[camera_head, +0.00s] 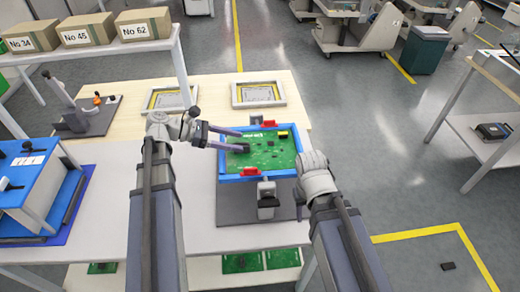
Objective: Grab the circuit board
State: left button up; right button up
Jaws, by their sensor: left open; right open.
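A green circuit board (273,157) with dark components lies in a blue frame (238,179) on the workbench. Red clips (250,171) sit at the near and far edges of the frame. My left gripper (240,140) reaches in from the left with its two fingers apart. The fingers lie over the board's left part; I cannot tell if they touch it. My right gripper (314,164) is at the frame's right edge, and its fingertips are hard to make out. Part of the board's right edge is hidden by it.
Two flat framed trays (258,104) lie behind the board on the wooden surface. A blue box-like machine (40,178) stands at the left. Labelled cardboard boxes (146,23) sit on a shelf above. A side table (498,88) stands right, across open floor.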

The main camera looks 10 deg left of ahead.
aim_at(245, 145)
pick_arm(q)
jog(key=b+x, duration=0.1)
jog(key=x, duration=0.1)
jog(key=b+x, duration=0.1)
jog(key=x, duration=0.2)
jog(key=shift+s+a+f, duration=0.1)
jog(key=shift+s+f, duration=0.05)
jog(key=shift+f, duration=0.1)
pick_arm(e)
notch_tip(245, 145, down, 2)
jog(key=shift+f, duration=0.15)
pick_arm(q)
grip_shut()
dwell(0.8)
